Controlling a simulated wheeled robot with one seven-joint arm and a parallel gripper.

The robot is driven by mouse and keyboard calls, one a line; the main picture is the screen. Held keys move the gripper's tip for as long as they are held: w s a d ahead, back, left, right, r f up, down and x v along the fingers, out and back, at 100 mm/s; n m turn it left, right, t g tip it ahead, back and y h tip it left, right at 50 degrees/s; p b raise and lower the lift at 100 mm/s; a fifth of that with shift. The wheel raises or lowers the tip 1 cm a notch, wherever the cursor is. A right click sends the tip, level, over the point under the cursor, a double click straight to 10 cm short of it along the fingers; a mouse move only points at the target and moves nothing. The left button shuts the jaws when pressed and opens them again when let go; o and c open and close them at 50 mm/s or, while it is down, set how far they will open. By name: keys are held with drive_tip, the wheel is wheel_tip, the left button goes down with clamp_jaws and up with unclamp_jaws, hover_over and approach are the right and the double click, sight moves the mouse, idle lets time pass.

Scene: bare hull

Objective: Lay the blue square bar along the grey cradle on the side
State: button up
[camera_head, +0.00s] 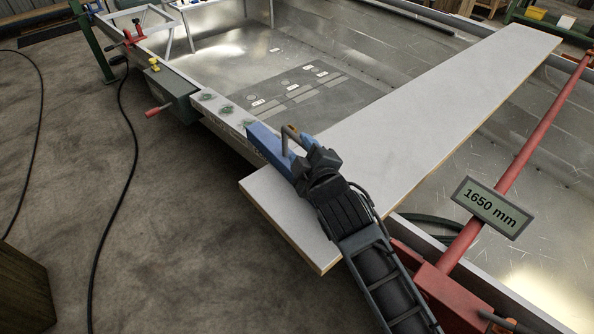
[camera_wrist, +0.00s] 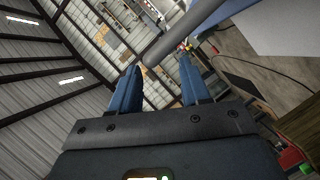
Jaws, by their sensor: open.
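A blue square-sided bar (camera_head: 266,145) lies along the hull's side by the near corner of the white plank. A bent grey tube (camera_head: 287,142) rises beside it, and a grey tube (camera_wrist: 185,35) also crosses beyond my fingertips in the wrist view. My gripper (camera_head: 304,140) is at the bar's right end. Its two blue fingers (camera_wrist: 157,82) stand apart, with no object clearly held. Whether the tube lies between the fingertips I cannot tell. A grey trough-like piece (camera_head: 174,93), seemingly the cradle, is on the side farther left. My arm hides the bar's right end.
The white plank (camera_head: 430,115) spans the hull to the far right. Red clamps (camera_head: 132,38) and a red handle (camera_head: 157,110) stick out by the left side. A red pole with a "1650 mm" sign (camera_head: 491,207) stands right of my arm.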

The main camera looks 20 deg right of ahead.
sight(299, 142)
drive_tip(key=shift+d+x, duration=0.2)
drive_tip(key=shift+x, duration=2.5)
drive_tip(key=shift+s, duration=0.1)
clamp_jaws()
drive_tip(key=shift+r, duration=0.2)
